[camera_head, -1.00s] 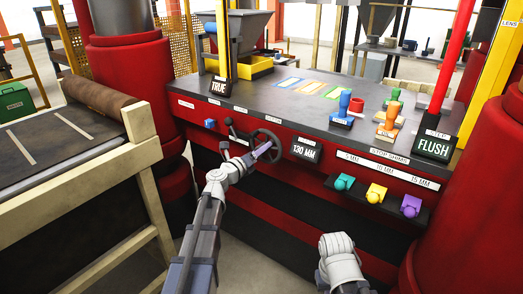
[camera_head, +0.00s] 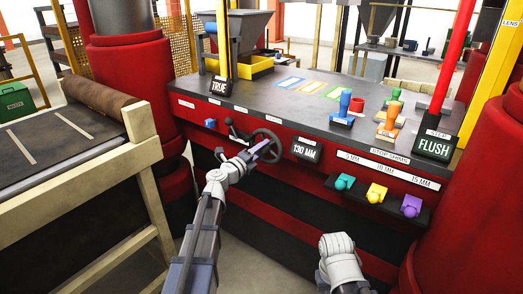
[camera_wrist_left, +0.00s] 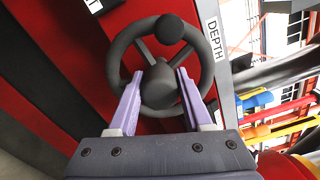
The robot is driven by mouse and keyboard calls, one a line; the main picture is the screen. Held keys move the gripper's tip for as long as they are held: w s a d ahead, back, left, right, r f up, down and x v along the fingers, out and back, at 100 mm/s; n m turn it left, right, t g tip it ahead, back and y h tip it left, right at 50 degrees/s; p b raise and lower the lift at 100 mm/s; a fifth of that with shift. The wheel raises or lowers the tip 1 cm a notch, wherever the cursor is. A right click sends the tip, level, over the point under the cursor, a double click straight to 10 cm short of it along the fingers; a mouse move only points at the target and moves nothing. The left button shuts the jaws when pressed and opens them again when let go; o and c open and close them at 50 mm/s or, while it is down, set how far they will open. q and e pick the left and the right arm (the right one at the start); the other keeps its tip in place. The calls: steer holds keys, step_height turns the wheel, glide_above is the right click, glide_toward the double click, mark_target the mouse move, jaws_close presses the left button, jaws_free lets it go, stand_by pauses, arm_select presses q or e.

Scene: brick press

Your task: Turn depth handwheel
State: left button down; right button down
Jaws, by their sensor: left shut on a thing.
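The dark depth handwheel (camera_head: 279,139) is on the red front of the press, left of the display reading 130 MM (camera_head: 305,149). In the left wrist view the handwheel (camera_wrist_left: 119,48) fills the middle, with a round knob (camera_wrist_left: 169,29) at the top of its rim and a "DEPTH" label (camera_wrist_left: 215,40) beside it. My left gripper (camera_head: 263,147) is at the wheel. Its purple fingers (camera_wrist_left: 160,74) stand on either side of the hub (camera_wrist_left: 159,88) and are shut on the wheel. The exact contact is partly hidden. My right gripper is out of view; only part of that arm shows.
A black lever (camera_head: 232,130) and a blue knob (camera_head: 210,123) are left of the wheel. Teal, yellow and purple knobbed shims (camera_head: 377,193) sit on a shelf to the right.

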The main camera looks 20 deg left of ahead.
mark_target(258, 153)
arm_select(q)
steer(key=shift+s+d, duration=0.1)
steer(key=shift+c, duration=1.7)
jaws_free()
steer(key=v, duration=0.8)
